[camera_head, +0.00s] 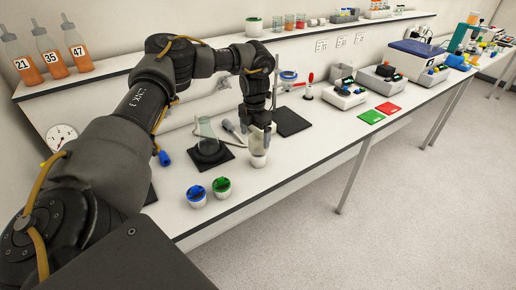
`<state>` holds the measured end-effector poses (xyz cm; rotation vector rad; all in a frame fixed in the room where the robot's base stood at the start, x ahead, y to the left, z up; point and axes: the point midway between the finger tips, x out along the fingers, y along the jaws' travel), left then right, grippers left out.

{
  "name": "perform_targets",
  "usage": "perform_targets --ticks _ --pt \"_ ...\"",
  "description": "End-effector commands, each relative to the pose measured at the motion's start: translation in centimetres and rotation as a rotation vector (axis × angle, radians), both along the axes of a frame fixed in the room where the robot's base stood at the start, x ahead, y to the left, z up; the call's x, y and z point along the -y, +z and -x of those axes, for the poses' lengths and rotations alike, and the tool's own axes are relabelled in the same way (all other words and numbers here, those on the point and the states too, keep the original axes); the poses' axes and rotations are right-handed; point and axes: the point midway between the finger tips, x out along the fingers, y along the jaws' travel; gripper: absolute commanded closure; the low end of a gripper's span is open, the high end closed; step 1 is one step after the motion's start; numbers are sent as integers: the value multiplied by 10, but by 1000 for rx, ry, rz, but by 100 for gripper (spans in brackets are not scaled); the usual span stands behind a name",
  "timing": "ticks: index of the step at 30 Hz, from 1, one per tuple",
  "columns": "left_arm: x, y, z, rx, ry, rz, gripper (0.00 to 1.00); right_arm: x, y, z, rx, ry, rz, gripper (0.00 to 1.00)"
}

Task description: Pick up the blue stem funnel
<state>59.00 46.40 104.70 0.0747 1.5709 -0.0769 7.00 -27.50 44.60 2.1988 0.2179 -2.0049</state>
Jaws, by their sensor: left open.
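A blue-rimmed, pale, funnel-like piece (288,75) sits on a stand behind my left wrist; its stem cannot be made out. A white cup with a blue top (196,195) stands near the table's front edge, and I cannot tell whether that top is a funnel. My left gripper (259,130) points down, open, just above a clear vessel with a white lower part (258,157). It is apart from both blue pieces. My right gripper is not in view.
A white cup with a green top (222,187) stands beside the blue-topped one. A glass flask (206,136) stands on a dark pad left of my gripper. A raised shelf (110,68) holds numbered bottles.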

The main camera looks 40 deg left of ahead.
Motion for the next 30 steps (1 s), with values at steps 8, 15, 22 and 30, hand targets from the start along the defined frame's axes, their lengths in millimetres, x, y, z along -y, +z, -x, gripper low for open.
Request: perform_targets --ticks 8,15,22,30 --pt "1 -9 0 -1 0 0 8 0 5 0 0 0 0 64" --pt "6 -41 -5 -3 1 -1 8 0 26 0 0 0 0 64" --pt "6 -59 -5 0 1 0 8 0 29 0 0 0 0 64" --pt "6 -59 -5 1 1 0 21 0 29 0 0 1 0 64"
